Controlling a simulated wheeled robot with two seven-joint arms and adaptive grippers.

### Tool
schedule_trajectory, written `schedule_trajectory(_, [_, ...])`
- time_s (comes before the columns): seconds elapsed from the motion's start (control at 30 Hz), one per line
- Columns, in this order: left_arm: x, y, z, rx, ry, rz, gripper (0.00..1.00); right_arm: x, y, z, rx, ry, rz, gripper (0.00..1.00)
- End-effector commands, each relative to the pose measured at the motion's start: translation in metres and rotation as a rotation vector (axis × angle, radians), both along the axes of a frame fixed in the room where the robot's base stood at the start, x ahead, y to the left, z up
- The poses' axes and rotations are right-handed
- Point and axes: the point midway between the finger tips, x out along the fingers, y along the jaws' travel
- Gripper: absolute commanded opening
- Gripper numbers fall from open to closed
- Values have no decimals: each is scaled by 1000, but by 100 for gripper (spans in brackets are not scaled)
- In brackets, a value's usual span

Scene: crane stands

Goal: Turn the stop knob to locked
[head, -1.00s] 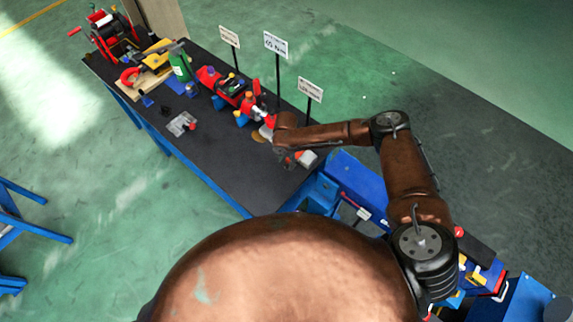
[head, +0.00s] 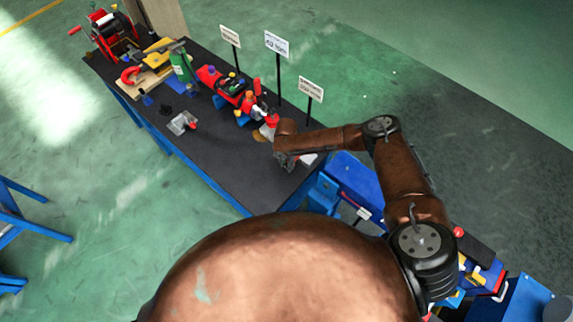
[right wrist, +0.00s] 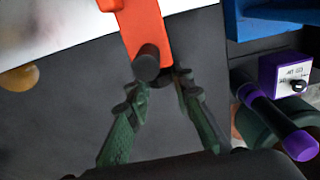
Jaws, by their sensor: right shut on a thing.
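My right gripper (right wrist: 165,80) shows in the right wrist view, its two dark green fingers closing together at the end of a red-orange bar. A dark round knob (right wrist: 147,62), which looks like the stop knob, sits on the lower end of the red bar (right wrist: 142,22), at the fingertips. The fingers are shut on it as far as I can see; its marking cannot be read. In the head view my right gripper (head: 284,158) is over the near right end of the dark bench, and the knob is hidden there. My left gripper is not in view.
The dark bench top (head: 235,175) is clear left of my gripper. Three sign posts (head: 277,45) line the far edge. A purple box (right wrist: 285,75) and a purple-ended cylinder (right wrist: 280,120) lie right of the fingers.

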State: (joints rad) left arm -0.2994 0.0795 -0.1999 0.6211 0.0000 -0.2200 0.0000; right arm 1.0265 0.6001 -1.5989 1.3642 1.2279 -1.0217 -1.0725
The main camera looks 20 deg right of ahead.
Motion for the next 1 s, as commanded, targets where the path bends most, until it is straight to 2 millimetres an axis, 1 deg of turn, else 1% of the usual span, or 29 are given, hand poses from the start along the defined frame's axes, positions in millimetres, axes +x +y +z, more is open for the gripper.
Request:
schedule_trajectory(0.03, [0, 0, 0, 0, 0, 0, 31, 0, 0, 0, 0, 0, 0, 9])
schedule_trajectory(0.17, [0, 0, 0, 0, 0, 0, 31, 0, 0, 0, 0, 0, 0, 0])
schedule_trajectory(0.37, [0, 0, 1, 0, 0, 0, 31, -1, 0, 0, 4, -6, -1, 0])
schedule_trajectory(0.57, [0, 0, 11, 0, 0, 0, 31, -3, -2, 1, 39, -55, -2, 0])
schedule_trajectory(0.8, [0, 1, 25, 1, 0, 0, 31, -7, -5, 0, 127, -187, -3, 0])
schedule_trajectory(1.0, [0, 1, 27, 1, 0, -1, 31, -9, -6, -3, 211, -313, -4, 0])
